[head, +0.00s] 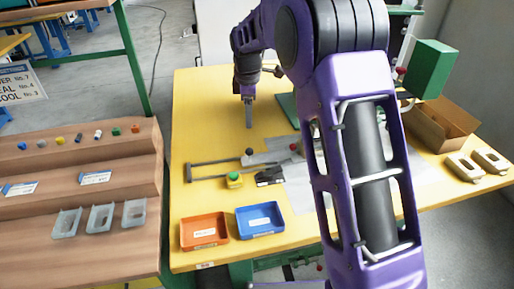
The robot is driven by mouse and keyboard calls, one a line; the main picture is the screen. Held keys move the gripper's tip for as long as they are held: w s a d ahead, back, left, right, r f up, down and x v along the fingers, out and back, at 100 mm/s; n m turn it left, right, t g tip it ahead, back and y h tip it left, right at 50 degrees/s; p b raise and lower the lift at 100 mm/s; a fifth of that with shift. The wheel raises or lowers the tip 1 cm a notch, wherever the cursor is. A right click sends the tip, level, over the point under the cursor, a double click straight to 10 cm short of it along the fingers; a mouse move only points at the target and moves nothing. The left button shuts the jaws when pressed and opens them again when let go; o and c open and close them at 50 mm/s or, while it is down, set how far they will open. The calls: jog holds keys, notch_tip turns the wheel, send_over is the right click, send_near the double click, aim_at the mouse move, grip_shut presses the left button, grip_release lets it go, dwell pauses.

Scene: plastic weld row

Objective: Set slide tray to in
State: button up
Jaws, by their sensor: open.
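What looks like the slide tray is a flat grey plate (272,157) on the yellow table, with a dark round knob (249,152) at its left end. Grey rails (207,164) run from it to the left, with an open gap between them. My gripper (249,124) hangs pointing down above the table, behind the knob in the picture and apart from it. It is seen edge-on and looks empty. My purple arm hides the right part of the plate and whatever lies behind it.
A yellow box with a green button (234,180) and a black item (270,176) sit in front of the rails. Orange (204,231) and blue (260,220) bins stand at the front edge. A green block (429,69) and cardboard box (440,122) are at right. The table's back left is clear.

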aim_at(249, 149)
jog(key=w+f, duration=0.1)
jog(key=f, duration=0.4)
jog(key=w+f+b, duration=0.1)
jog(key=f, duration=0.5)
jog(key=w+f, duration=0.1)
jog(key=f, duration=0.4)
jog(key=shift+w+f+b, duration=0.15)
jog(key=shift+f+b, duration=0.2)
grip_shut()
dwell(0.6)
